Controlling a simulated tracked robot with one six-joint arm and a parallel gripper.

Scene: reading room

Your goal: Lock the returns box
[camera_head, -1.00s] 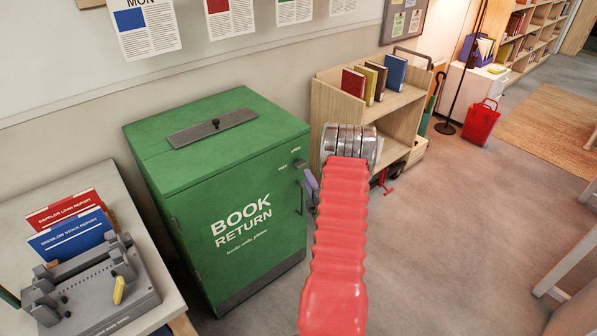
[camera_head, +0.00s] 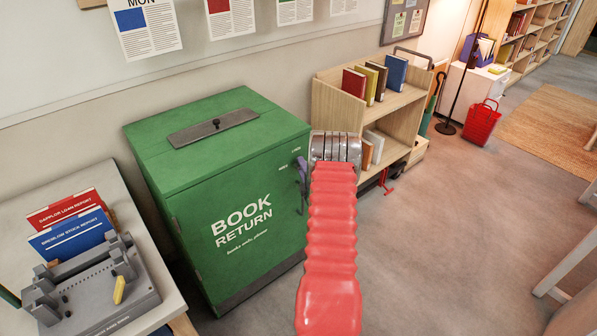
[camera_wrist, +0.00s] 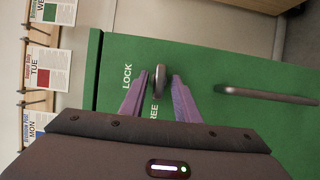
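The returns box (camera_head: 215,185) is a green cabinet lettered "BOOK RETURN", standing against the wall. Its door also fills much of the wrist view (camera_wrist: 225,65). A small grey lock knob (camera_wrist: 159,80) sits on the door between the labels "LOCK" (camera_wrist: 127,76) and "FREE" (camera_wrist: 154,113), the latter partly hidden. My gripper (camera_wrist: 160,78) is open, its two purple fingers on either side of the knob with a gap showing at each side. In the head view the purple fingers (camera_head: 302,168) cover the knob. A grey bar handle (camera_wrist: 265,94) is on the door.
A table (camera_head: 150,250) with a grey punch machine (camera_head: 90,290) and report folders is at left. A wooden book cart (camera_head: 395,110) stands just right of the box. The floor at right is mostly clear.

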